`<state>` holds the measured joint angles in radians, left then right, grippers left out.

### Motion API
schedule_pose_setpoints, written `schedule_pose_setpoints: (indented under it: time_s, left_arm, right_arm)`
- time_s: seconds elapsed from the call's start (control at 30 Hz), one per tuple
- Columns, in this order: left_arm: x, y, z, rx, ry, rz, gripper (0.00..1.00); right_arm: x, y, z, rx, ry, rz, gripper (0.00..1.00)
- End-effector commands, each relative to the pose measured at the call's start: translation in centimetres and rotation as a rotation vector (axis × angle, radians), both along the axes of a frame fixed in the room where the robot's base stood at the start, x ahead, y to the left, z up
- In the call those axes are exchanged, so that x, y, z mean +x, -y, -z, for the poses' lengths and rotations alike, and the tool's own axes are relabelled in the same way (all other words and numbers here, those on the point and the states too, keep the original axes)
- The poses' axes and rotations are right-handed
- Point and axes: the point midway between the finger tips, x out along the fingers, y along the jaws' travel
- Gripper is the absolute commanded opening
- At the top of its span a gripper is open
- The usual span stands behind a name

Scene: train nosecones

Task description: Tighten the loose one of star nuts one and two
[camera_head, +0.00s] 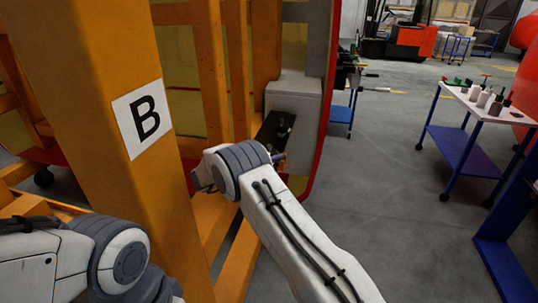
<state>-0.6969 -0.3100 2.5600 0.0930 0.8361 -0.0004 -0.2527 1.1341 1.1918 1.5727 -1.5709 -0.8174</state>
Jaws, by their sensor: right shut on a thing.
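A dark plate (272,131) with small dark fittings on it sits on a light grey block (293,97) beside the orange frame. The star nuts are too small and too covered to tell apart, and I cannot tell which one is loose. My right arm reaches in from the lower right, its bent joint in front of the frame. My right gripper (279,158) is mostly hidden behind that joint, just below the plate. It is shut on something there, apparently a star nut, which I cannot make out. My left arm is at the lower left, and its gripper is out of view.
A thick orange post (95,80) with a B sign (143,118) stands close on the left. A red-edged panel (322,100) borders the grey block. A blue-legged table (468,142) with bottles stands right. Grey floor (390,175) lies open between.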

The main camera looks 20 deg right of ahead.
Motion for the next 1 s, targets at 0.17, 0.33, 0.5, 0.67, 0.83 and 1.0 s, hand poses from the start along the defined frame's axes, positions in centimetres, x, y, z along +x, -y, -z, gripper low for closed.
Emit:
schedule_pose_setpoints:
  time_s: [0.17, 0.33, 0.5, 0.67, 0.83, 1.0]
  left_arm:
    - [0.0, 0.0, 0.0, 0.000, 0.000, 0.000, 0.50]
    - [0.0, 0.0, 0.0, 0.000, 0.000, 0.000, 0.50]
    - [0.0, 0.0, 0.2, 0.000, 0.000, 0.000, 0.50]
    - [0.0, 0.0, 0.9, 0.000, 0.000, 0.000, 0.50]
    - [0.0, 0.0, 1.4, 0.000, 0.000, 0.000, 0.50]
    - [0.0, 0.0, 2.0, 0.000, 0.000, 0.000, 0.50]
  right_arm:
    - [0.2, -0.2, -0.3, -0.002, 0.005, -0.009, 0.94]
    - [0.1, 0.1, -0.2, -0.001, 0.003, -0.004, 0.94]
    - [0.1, 0.1, -0.8, -0.001, 0.005, -0.003, 0.94]
    - [0.2, 0.2, -3.2, 0.000, 0.009, -0.003, 0.94]
    - [-1.3, 1.5, -5.5, -0.001, 0.003, -0.003, 0.94]
    - [-3.6, 3.6, -7.3, -0.001, 0.004, -0.004, 0.94]
